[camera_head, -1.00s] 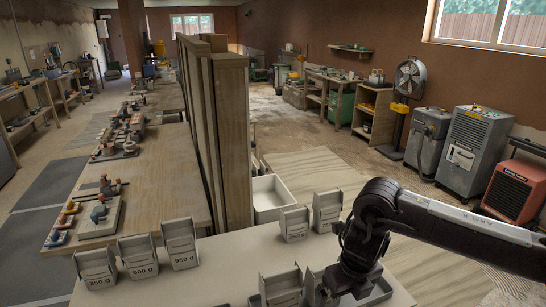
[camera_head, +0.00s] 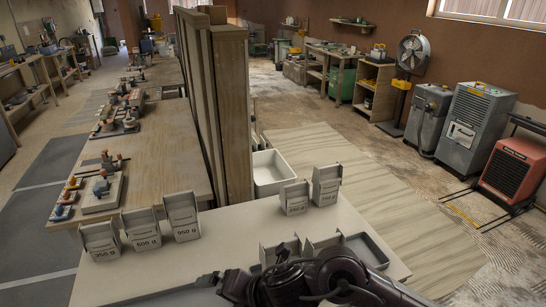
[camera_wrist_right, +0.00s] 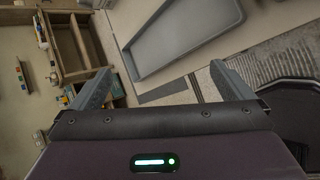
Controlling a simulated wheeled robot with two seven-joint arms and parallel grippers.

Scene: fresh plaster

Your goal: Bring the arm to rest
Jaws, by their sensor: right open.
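My right arm (camera_head: 320,278) is folded low at the front edge of the pale table (camera_head: 235,235) in the head view. Its gripper is hard to make out there. In the right wrist view my right gripper (camera_wrist_right: 163,88) is open, its two grey fingers wide apart with nothing between them. A long grey tray (camera_wrist_right: 185,38) lies beyond the fingers in that view. My left gripper is not in view.
Three grey bins with weight labels (camera_head: 140,230) stand at the table's left; two more (camera_head: 326,186) stand at the back right. Open grey trays (camera_head: 367,250) lie just beyond the arm. A wooden partition (camera_head: 230,120) rises behind. A white tub (camera_head: 272,172) stands beside it.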

